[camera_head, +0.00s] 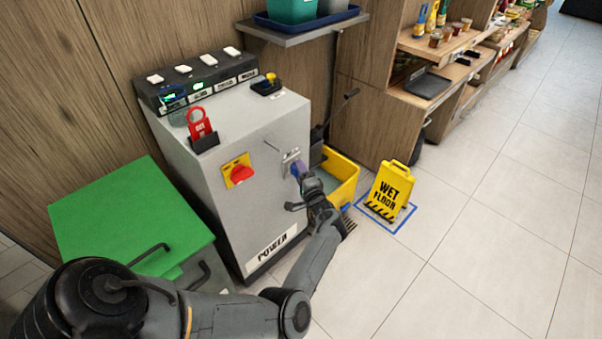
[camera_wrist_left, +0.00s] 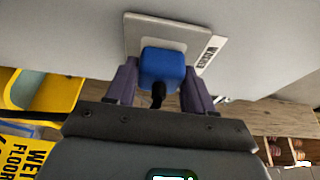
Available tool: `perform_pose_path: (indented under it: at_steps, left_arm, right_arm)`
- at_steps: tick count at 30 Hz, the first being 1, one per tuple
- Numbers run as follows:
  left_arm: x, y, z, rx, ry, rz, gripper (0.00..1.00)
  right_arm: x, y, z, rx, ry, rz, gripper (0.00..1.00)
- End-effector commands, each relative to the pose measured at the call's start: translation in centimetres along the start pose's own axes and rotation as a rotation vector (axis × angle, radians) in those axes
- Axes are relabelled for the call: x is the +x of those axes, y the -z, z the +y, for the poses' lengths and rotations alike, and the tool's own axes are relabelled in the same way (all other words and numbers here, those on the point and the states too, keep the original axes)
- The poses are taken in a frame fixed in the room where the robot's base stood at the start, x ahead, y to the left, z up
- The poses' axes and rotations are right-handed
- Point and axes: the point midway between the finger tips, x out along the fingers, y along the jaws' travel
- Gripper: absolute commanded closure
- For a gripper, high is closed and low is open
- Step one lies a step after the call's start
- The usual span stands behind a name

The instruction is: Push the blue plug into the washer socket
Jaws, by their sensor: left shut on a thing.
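The blue plug (camera_wrist_left: 162,68) is between the two fingers of my left gripper (camera_wrist_left: 158,84), with its black cable running back toward the palm. The washer socket plate (camera_wrist_left: 140,30) is a light plate with a label on the grey cabinet, directly in front of the plug. The plug's front overlaps the plate in the left wrist view; I cannot tell how deep it sits. In the head view my left gripper (camera_head: 307,180) is at the cabinet's front face, by the socket plate (camera_head: 291,160); a bit of blue shows there. My right gripper is not in view.
The grey cabinet (camera_head: 219,214) carries a red rotary switch (camera_head: 241,174) and a red tag (camera_head: 199,124). A yellow mop bucket (camera_head: 343,170) and a wet floor sign (camera_head: 389,192) stand to the right. A green-topped unit (camera_head: 125,215) is at left. The tiled floor at right is clear.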

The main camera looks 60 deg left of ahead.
Motion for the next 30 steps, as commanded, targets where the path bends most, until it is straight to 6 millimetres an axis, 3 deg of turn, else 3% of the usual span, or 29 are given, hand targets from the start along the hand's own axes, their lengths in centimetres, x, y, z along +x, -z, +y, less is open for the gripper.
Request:
perform_pose_path:
  at_steps: [6,7,12,23,30]
  left_arm:
    - [0.4,-0.2,0.0,0.0,0.001,0.0,0.74]
    - [0.4,-0.1,0.0,0.0,0.001,0.0,0.43]
    - [0.4,-0.2,0.0,0.0,0.0,0.0,0.18]
    - [0.0,-0.1,0.0,0.001,-0.001,0.001,0.18]
    - [-2.8,-0.1,-0.3,0.002,-0.002,0.002,0.18]
  right_arm:
    - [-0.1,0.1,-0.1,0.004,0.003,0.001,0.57]
    - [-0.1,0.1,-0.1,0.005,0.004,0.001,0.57]
    - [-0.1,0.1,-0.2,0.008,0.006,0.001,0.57]
    - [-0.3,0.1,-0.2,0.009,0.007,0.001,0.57]
    - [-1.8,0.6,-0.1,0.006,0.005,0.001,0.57]
